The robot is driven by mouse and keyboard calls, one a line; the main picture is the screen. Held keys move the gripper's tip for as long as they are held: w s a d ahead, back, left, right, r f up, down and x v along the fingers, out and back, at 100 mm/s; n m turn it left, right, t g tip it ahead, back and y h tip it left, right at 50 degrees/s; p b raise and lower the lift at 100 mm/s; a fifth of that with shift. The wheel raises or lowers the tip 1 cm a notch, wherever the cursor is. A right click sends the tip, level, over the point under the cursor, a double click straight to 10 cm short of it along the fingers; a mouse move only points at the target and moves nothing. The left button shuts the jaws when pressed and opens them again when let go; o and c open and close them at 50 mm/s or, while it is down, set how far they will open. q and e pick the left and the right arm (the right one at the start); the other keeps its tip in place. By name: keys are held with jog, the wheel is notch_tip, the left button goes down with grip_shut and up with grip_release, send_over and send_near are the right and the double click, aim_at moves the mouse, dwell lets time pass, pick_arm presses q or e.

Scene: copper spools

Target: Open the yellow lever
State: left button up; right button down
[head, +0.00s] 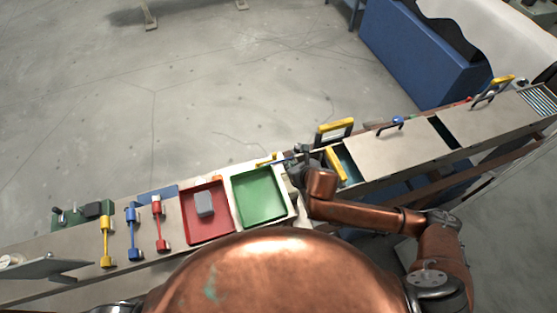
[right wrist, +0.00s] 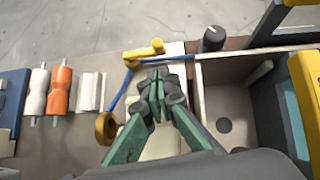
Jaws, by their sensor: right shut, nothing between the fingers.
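My right gripper (head: 297,165) is beside the rod in the head view. In the right wrist view my right gripper (right wrist: 157,85) is shut and empty, its tips close to the rod; contact cannot be told. My left gripper is not in view.
A green tray (head: 234,203) and a red tray (head: 187,226) holding a grey block (head: 204,203) stand to the left. Several coloured levers are further left. An upright yellow handle (head: 335,126) and another yellow handle (head: 335,167) are close on the right. Long lidded boxes extend right.

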aim_at(276, 159)
jog(key=x, duration=1)
dwell(0.3)
